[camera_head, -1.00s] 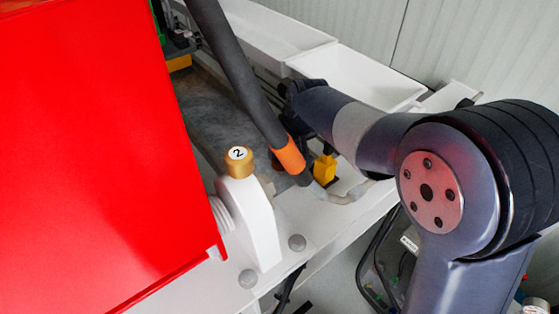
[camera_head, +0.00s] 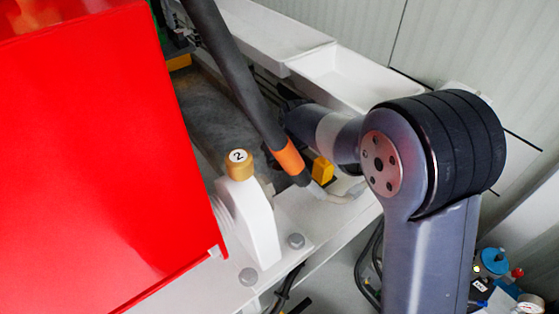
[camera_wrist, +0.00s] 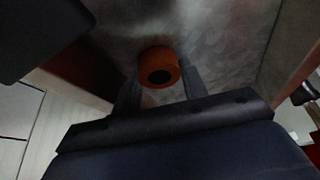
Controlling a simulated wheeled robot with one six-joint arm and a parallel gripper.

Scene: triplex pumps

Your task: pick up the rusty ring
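The rusty ring (camera_wrist: 160,65) is a short orange-brown cylinder with a dark hole, seen in the wrist view against a mottled grey surface. My gripper (camera_wrist: 160,80) has its two dark fingers apart, one on each side of the ring's near part. The right finger appears close to the ring's side; I cannot tell whether either finger touches it. In the head view the ring cannot be made out, and my gripper is hidden behind the dark pipe and my own wrist.
A dark pipe with an orange band (camera_head: 288,157) slants in front of my wrist. A large red housing (camera_head: 100,160) fills the left. A white fitting with a brass cap (camera_head: 240,170) stands nearer. White trays (camera_head: 345,78) lie behind, close to the wall.

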